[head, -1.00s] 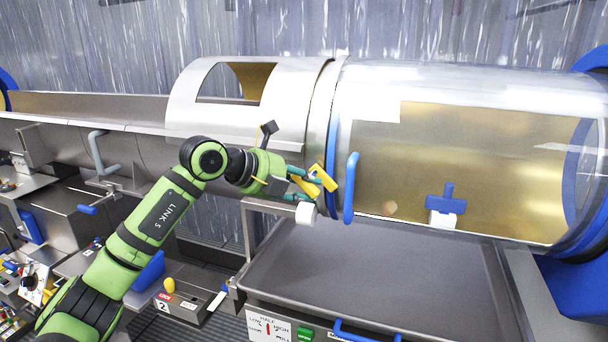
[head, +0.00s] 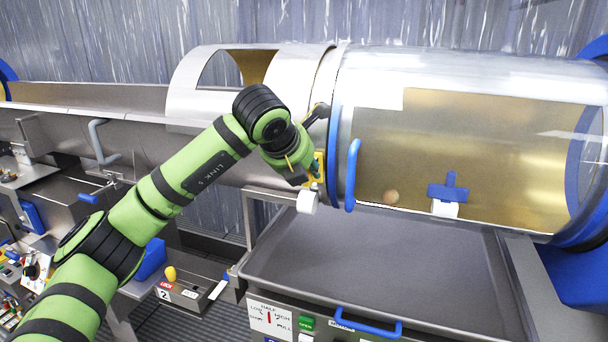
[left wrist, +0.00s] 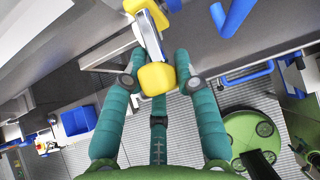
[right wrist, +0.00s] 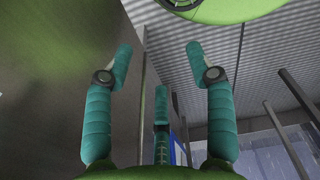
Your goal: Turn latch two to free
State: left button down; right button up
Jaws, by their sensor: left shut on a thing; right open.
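A yellow-ended latch handle (head: 316,168) sits by the seam between the steel drum section and the clear drum, next to the blue ring. In the head view it stands nearly upright, partly hidden by my left arm. My left gripper (left wrist: 163,72) is shut on the handle's near yellow end (left wrist: 157,79). The handle's metal bar runs up to a second yellow piece (left wrist: 148,16). No number shows on this latch. My right gripper (right wrist: 160,66) is open and empty, beside a dark panel; it is outside the head view.
A blue bar handle (head: 352,175) stands just right of the latch. A white block (head: 307,201) on a steel bracket is just below. A grey tray (head: 390,250) lies under the clear drum (head: 470,150). A box marked 2 (head: 190,290) has a yellow knob.

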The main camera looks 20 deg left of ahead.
pick_arm(q)
jog(key=shift+f, duration=0.15)
dwell(0.5)
jog(key=c, duration=0.9)
grip_release()
jog(key=shift+s, duration=0.1)
jog(key=shift+c, duration=0.2)
jog(key=shift+s+r, duration=0.15)
jog(key=shift+r, duration=0.2)
jog(key=v, duration=1.1)
jog(key=shift+s+d, duration=0.15)
jog(key=shift+r, duration=0.1)
